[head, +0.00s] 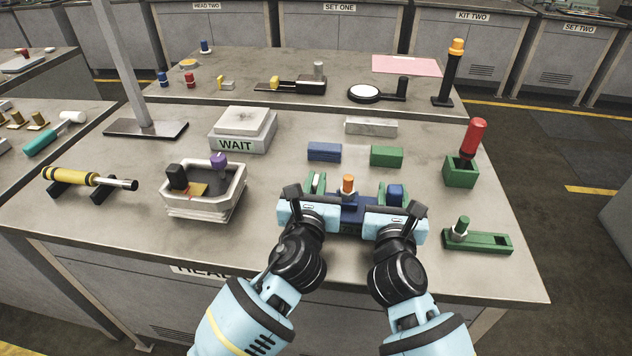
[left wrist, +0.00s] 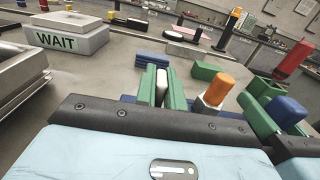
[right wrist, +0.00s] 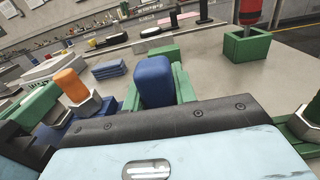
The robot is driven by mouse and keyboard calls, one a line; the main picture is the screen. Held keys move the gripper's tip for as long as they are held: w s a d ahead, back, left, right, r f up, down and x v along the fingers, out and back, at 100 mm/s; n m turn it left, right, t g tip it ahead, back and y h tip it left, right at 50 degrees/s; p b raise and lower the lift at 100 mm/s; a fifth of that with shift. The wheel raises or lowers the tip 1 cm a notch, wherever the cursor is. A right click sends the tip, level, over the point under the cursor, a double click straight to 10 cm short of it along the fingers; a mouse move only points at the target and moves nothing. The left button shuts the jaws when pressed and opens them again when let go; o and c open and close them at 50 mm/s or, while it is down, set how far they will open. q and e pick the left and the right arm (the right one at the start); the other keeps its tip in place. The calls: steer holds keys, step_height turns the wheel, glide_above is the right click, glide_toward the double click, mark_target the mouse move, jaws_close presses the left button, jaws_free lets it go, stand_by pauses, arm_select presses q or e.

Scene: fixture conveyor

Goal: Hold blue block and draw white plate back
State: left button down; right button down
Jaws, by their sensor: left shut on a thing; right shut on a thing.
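A white plate (left wrist: 161,86) stands upright between two green pieces in the left wrist view; its edge shows in the head view (head: 316,183). My left gripper (head: 313,190) is shut on it. A blue block (right wrist: 154,82) stands between green pieces in the right wrist view, and its top shows in the head view (head: 395,192). My right gripper (head: 396,200) is shut on it. Between the grippers is a dark blue base (head: 351,214) with an orange peg (head: 348,184) in a pale collar. The grippers hide the lower parts of plate and block.
Blue (head: 324,152) and green (head: 386,156) blocks lie behind the grippers. A green slotted tray (head: 490,242) and a green holder with a red-handled tool (head: 473,139) stand right. A grey tray (head: 205,207) and a WAIT box (head: 238,143) stand left.

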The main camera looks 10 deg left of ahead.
arm_select(q)
steer(key=shift+f, duration=0.1)
arm_select(e)
steer(key=shift+f, duration=0.35)
arm_select(q)
steer(key=shift+a, duration=1.6)
steer(key=c, duration=1.5)
jaws_free()
steer(key=s, duration=1.2)
steer(key=shift+s, duration=0.1)
